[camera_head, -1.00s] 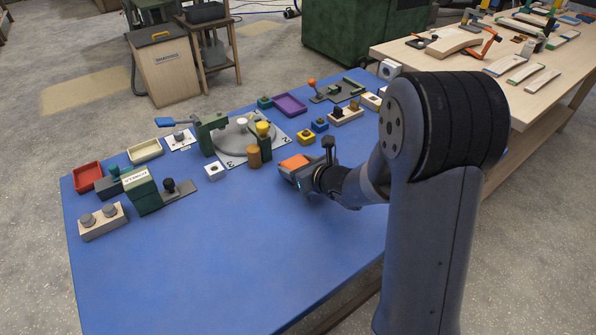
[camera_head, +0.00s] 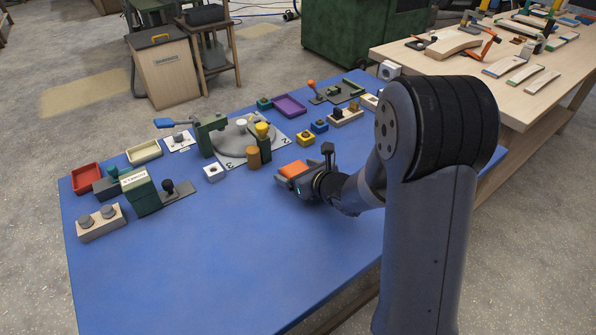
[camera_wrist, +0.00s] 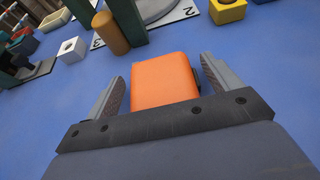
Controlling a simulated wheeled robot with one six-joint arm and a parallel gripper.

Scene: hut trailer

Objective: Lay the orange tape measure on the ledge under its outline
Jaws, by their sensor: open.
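The orange tape measure (camera_wrist: 165,80) is a rounded orange block with a dark piece at its right side. It lies between the two fingers of my gripper (camera_wrist: 160,82) in the wrist view, with a gap showing on each side. My gripper is open around it. In the head view the orange top of the tape measure (camera_head: 293,169) shows at my gripper (camera_head: 290,180), low over the blue table (camera_head: 210,255). The contact under the tape measure is hidden. I cannot make out a ledge with an outline in either view.
Beyond my gripper stand a brown cylinder (camera_head: 253,158), a yellow block (camera_head: 306,137) and a grey round plate (camera_head: 238,135). A white block (camera_head: 213,172) is to the left. The front of the blue table is clear. A wooden bench (camera_head: 515,95) stands at right.

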